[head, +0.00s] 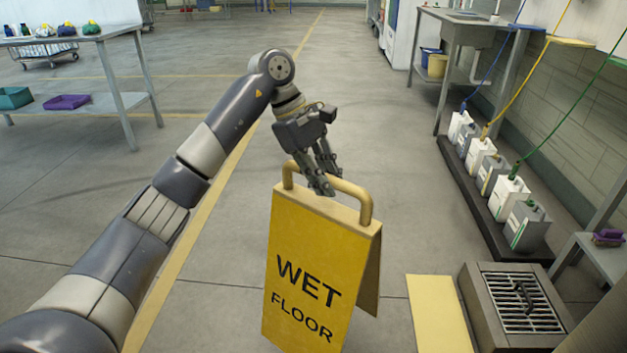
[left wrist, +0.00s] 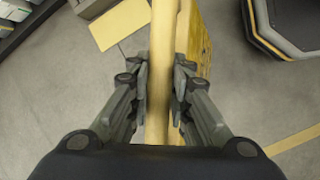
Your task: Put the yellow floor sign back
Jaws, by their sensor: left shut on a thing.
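The yellow floor sign (head: 312,262) with "WET FLOOR" in black stands upright and spread in an A-shape in the lower middle of the head view. Its tubular top handle (head: 345,186) rises above the panel. My left gripper (head: 322,184) comes down from above and is shut on that handle. In the left wrist view the handle (left wrist: 160,75) runs between the two fingers of the left gripper (left wrist: 160,110). The sign's lower edge is cut off by the frame in the head view. My right gripper is not in view.
A flat yellow rectangle (head: 437,312) lies on the floor right of the sign, beside a grated drain box (head: 515,298). Several jugs (head: 482,160) stand on a dark rack along the right wall. A metal table (head: 128,101) stands at left. The floor behind the sign is clear.

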